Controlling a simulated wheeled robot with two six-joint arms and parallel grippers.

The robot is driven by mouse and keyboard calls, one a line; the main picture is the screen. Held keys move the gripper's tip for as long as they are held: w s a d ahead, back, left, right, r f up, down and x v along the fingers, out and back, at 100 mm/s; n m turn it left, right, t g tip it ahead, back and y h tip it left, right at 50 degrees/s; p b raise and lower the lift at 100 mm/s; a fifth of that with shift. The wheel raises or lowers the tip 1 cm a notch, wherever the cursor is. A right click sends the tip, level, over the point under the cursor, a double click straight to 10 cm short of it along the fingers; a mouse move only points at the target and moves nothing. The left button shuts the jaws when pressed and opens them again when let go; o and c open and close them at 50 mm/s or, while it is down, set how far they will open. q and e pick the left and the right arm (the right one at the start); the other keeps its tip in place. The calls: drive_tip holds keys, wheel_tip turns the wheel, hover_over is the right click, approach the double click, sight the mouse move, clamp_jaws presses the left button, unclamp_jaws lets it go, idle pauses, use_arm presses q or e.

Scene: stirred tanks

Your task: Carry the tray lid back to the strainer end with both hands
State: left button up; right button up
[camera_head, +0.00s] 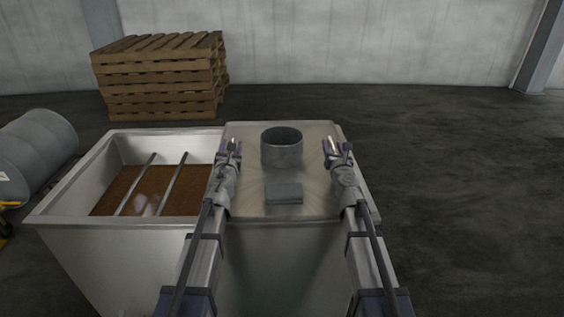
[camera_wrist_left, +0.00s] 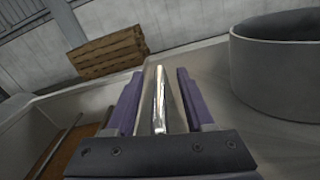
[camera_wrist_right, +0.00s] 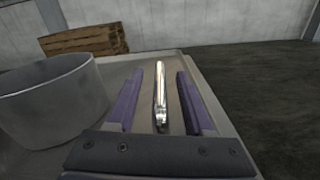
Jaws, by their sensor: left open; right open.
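The tray lid (camera_head: 308,205) is a flat metal plate over the right part of the tank, with a round grey collar (camera_head: 281,150) and a small grey block (camera_head: 284,194) on it. My left gripper (camera_head: 230,149) is at the lid's left side. In the left wrist view a shiny handle bar (camera_wrist_left: 159,100) stands between its open fingers. My right gripper (camera_head: 338,150) is at the lid's right side. In the right wrist view a shiny handle bar (camera_wrist_right: 161,95) stands between its open fingers. Neither gripper is shut on its bar. I cannot tell which end is the strainer end.
The left part of the tank (camera_head: 125,226) is uncovered and holds brown contents, with two rods (camera_head: 172,184) across it. A stack of wooden pallets (camera_head: 160,75) stands behind. A grey drum (camera_head: 38,150) lies at the left. The floor to the right is clear.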

use_arm(q)
clamp_jaws()
use_arm(e)
clamp_jaws()
idle(1.0)
